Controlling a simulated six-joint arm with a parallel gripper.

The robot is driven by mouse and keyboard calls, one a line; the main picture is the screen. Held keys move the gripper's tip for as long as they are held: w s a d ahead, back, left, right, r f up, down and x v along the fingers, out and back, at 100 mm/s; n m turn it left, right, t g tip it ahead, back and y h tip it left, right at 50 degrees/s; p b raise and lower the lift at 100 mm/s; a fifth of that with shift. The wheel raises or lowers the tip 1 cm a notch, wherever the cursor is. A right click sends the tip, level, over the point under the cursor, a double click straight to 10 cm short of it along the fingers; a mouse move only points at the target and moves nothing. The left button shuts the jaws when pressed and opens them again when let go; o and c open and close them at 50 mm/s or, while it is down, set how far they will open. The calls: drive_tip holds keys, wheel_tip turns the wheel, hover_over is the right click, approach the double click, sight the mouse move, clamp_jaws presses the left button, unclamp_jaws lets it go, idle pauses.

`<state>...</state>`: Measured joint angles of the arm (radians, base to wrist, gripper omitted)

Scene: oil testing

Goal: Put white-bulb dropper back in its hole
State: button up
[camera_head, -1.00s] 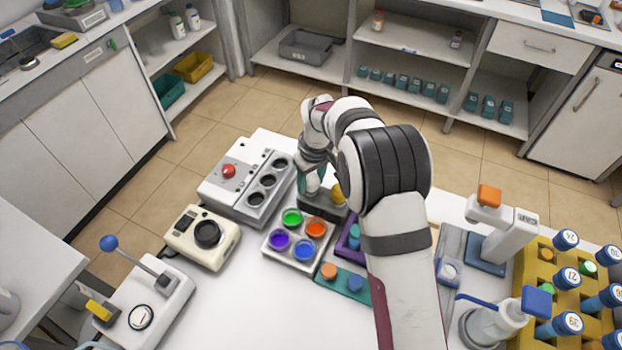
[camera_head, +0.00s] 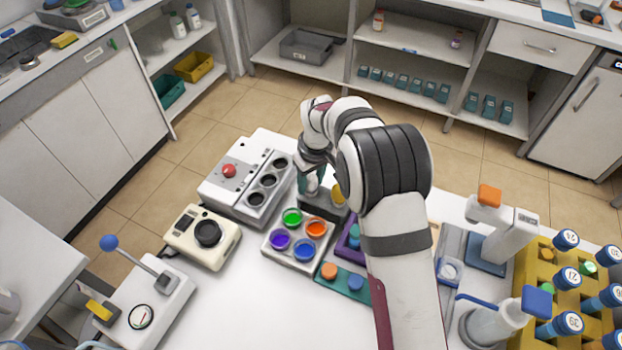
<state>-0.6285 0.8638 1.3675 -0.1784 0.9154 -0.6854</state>
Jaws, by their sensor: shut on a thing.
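My gripper (camera_head: 310,184) is at the dark dropper holder (camera_head: 311,207), over its left end. It is shut on the white-bulb dropper; only a small pale part of the bulb shows between the teal fingers. The dropper's lower part is hidden, so I cannot tell whether its tip is inside a hole or just above it. A yellow-bulb dropper (camera_head: 338,194) stands upright in the same holder, just right of my gripper. My arm covers the holder's right side.
A tray of green, orange, purple and blue pots (camera_head: 292,255) sits in front of the holder. A grey machine with a red button (camera_head: 238,190) stands to the left. A teal block (camera_head: 342,279) lies nearer. The front middle table is clear.

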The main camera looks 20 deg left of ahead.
drive_tip(key=shift+s+a+f, duration=0.1)
drive_tip(key=shift+s+f, duration=0.15)
drive_tip(key=shift+f, duration=0.3)
drive_tip(key=shift+s+a+f, duration=0.1)
drive_tip(key=shift+s+f, duration=0.1)
drive_tip(key=shift+f, duration=0.3)
drive_tip(key=o, duration=0.8)
drive_tip(key=shift+o, duration=0.2)
wheel_tip(320, 180, up, 18)
drive_tip(key=d+f, duration=0.1)
drive_tip(key=d, duration=0.1)
drive_tip(key=s+d+r+m, duration=0.4)
drive_tip(key=d, duration=0.7)
drive_tip(key=s+d+m, duration=0.7)
drive_tip(key=s+d, duration=0.4)
drive_tip(key=s, duration=0.1)
drive_tip(key=s+d+f+m, duration=0.1)
drive_tip(key=s+d+m, duration=0.1)
drive_tip(key=s, duration=0.3)
drive_tip(key=s+d+f+m+g, duration=0.1)
drive_tip(key=s+d+f+m, duration=0.1)
drive_tip(key=s+m, duration=0.2)
drive_tip(key=shift+s+f, duration=0.2)
drive_tip(key=shift+s, duration=0.95)
